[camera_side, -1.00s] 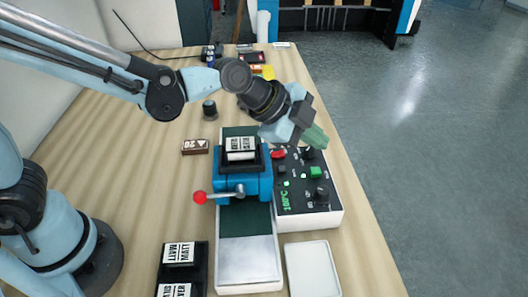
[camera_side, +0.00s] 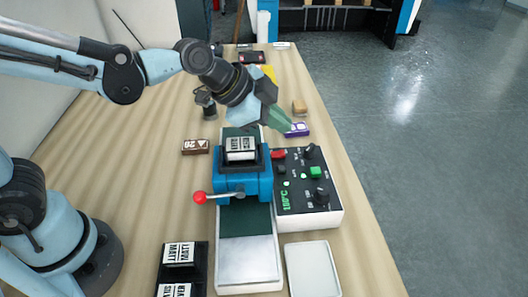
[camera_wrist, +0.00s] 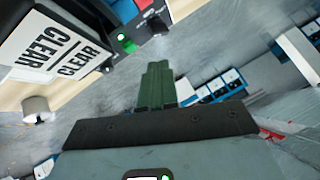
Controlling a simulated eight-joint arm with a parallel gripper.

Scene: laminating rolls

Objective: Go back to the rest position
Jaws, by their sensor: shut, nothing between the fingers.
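My gripper (camera_side: 281,121) is shut and empty, its green fingers together. In the side view it hangs above the table behind the laminator, just left of a small purple box. The wrist view shows the shut green fingers (camera_wrist: 157,80) pointing forward. The blue laminator (camera_side: 245,186) has a lever with a red knob (camera_side: 200,197) on its left. A roll labelled in black on white (camera_side: 240,148) sits in its top; in the wrist view a label reading CLEAR (camera_wrist: 52,45) is close at the upper left.
A black rack (camera_side: 182,275) with labelled rolls and a white tray (camera_side: 313,270) are in front. A brown box (camera_side: 195,146), a purple box (camera_side: 297,129) and a tan block (camera_side: 299,106) lie on the table.

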